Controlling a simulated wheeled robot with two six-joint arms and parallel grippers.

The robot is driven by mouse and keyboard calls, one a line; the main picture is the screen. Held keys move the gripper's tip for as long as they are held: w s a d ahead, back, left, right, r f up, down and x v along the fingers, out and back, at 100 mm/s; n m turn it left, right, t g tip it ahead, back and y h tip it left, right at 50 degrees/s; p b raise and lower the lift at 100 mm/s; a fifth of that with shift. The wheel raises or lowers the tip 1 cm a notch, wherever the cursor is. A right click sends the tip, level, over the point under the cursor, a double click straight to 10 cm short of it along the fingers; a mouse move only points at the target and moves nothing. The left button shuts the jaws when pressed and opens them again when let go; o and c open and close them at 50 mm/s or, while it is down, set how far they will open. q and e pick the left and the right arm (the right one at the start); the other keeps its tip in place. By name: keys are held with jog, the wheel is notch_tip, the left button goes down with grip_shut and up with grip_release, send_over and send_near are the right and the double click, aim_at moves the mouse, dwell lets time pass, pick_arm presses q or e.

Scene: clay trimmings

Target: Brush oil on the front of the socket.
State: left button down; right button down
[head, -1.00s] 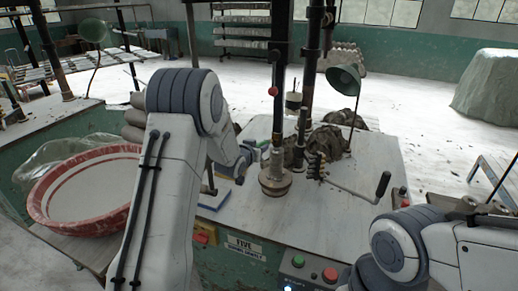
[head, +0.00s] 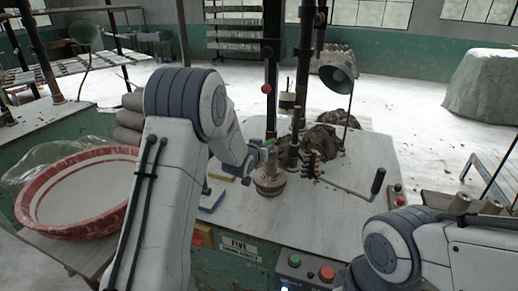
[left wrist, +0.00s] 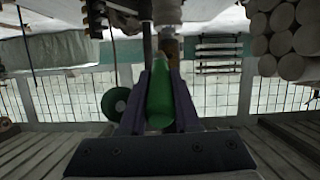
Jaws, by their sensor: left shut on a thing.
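The socket (head: 269,183), a round, tan-and-metal cylindrical fitting, stands upright on the pale bench top below a dark vertical rod. My left gripper (head: 257,154) is just left of and above it. The gripper is shut on a green-handled thing, likely the brush, whose green part (left wrist: 160,100) lies between the dark fingers in the left wrist view. A small bit of green also shows by the socket in the head view. The brush's tip is hidden, so I cannot tell whether it touches the socket. My right gripper is outside the view; only its arm shows at lower right.
Dark clay lumps (head: 322,139) and a green lamp (head: 338,77) are behind. A blue-edged pad (head: 211,200) lies at left.

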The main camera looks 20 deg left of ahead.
pick_arm(q)
jog(key=shift+a, duration=1.95)
jog(key=shift+w+d+r+b, duration=0.1)
jog(key=shift+d+r+b, duration=0.15)
jog(key=shift+d, duration=0.4)
jog(key=shift+s+d+r+b, duration=0.1)
jog(key=shift+d+b, duration=0.2)
jog(key=shift+d, duration=0.4)
jog(key=shift+w+d+r+b, duration=0.1)
jog(key=shift+d+r+b, duration=0.15)
jog(key=shift+d, duration=0.4)
jog(key=shift+f, duration=0.1)
jog(key=a, duration=0.4)
jog(key=shift+p, duration=0.3)
